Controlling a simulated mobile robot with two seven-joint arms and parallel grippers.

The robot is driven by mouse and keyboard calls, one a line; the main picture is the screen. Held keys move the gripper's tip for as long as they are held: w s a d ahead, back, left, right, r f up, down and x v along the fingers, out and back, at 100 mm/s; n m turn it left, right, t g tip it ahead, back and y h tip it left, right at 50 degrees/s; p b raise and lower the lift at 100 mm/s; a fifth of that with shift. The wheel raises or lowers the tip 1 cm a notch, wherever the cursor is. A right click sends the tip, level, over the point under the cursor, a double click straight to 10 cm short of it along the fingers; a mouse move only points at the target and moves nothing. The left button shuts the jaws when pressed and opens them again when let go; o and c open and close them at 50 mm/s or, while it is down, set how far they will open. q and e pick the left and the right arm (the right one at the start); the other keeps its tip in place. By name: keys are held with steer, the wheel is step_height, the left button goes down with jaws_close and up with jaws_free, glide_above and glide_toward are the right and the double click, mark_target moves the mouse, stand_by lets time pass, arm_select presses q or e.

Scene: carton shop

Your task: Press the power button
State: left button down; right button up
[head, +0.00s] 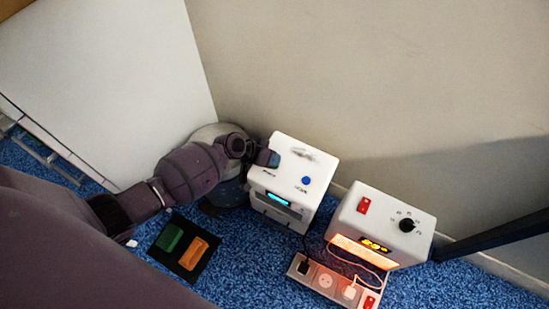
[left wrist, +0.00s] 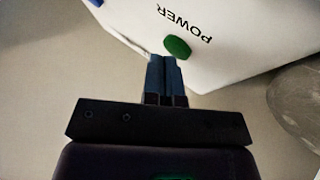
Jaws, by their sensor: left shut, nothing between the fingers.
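A white box-shaped machine (head: 290,177) stands on the blue floor, with a lit blue display on its front and a round blue button (head: 305,180) on top. In the left wrist view, the green power button (left wrist: 177,47) sits on the machine's white top below the word POWER. My left gripper (left wrist: 164,60) is shut and empty, its fingertips right at the green button's edge. Whether they touch it I cannot tell. In the head view my left gripper (head: 272,158) is over the machine's left top edge and hides much of the button's area.
A second white box (head: 382,220) with a red switch, black dial and glowing orange front stands to the right. A power strip (head: 325,281) with cables lies in front. A black panel with green and orange blocks (head: 184,246) is at the left. A wall stands behind.

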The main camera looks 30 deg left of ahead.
steer(key=shift+s+f, duration=0.15)
arm_select(q)
steer(key=shift+f, duration=0.1)
arm_select(e)
steer(key=shift+s+f, duration=0.3)
steer(key=shift+f, duration=0.15)
arm_select(q)
steer(key=shift+s+f, duration=0.1)
steer(key=shift+f, duration=0.05)
arm_select(e)
steer(key=shift+s+f, duration=0.1)
arm_select(q)
steer(key=shift+r, duration=0.5)
arm_select(e)
steer(key=shift+w+d+r, duration=0.1)
steer(key=shift+w+r, duration=0.15)
steer(key=shift+r, duration=0.15)
